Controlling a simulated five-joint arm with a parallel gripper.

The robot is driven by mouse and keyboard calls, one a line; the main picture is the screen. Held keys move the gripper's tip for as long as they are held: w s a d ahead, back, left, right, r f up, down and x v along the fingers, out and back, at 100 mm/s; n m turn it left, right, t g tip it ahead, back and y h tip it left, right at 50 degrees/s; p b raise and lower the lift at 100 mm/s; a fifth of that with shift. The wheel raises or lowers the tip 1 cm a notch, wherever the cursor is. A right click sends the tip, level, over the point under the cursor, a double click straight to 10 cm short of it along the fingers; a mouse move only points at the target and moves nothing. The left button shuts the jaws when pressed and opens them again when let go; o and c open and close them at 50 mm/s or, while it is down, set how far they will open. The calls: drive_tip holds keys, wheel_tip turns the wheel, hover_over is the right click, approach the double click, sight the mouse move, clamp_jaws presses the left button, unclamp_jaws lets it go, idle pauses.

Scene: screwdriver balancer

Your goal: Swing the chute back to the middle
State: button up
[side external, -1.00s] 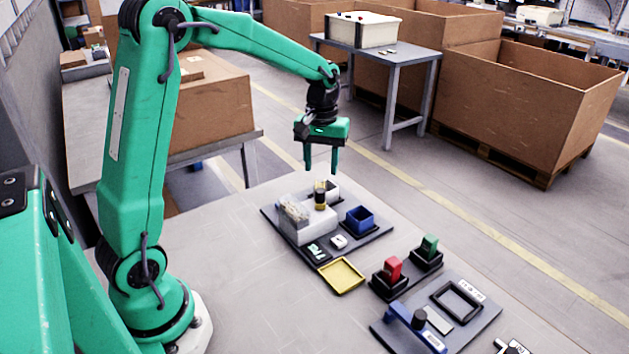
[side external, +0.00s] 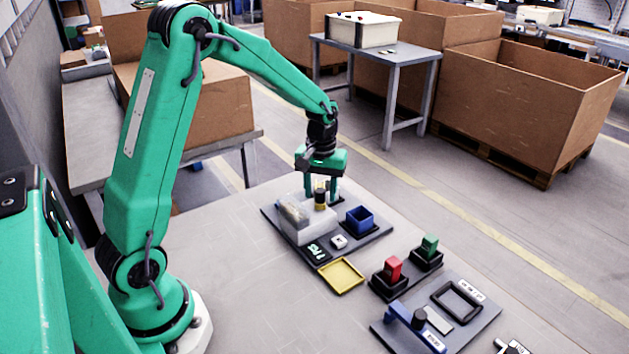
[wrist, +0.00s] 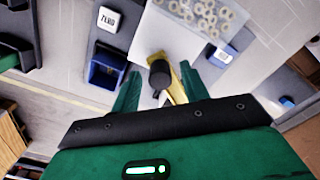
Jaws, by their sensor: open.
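The chute is a yellow piece (wrist: 180,93) with a black knob (wrist: 159,76), set at the edge of the white dispenser box (wrist: 165,35). In the wrist view the yellow part slants down to the right from the knob. In the side view the knob (side external: 320,188) stands above the box (side external: 308,229). My gripper (side external: 321,200) is open and low over it. In the wrist view one finger is on each side of the knob, with gaps between (wrist: 160,78). The chute's outlet end is partly hidden by my gripper.
A blue cup (side external: 360,218) stands right of the dispenser; a white ZERO button (side external: 339,241) is in front. A yellow tray (side external: 341,275), red block (side external: 393,268) and green block (side external: 430,246) stand nearer. The table's left part is clear.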

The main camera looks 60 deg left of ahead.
clamp_jaws()
drive_tip(key=shift+m, duration=0.4)
drive_tip(key=m, duration=1)
idle(0.4)
drive_tip(key=shift+r, duration=0.1)
unclamp_jaws()
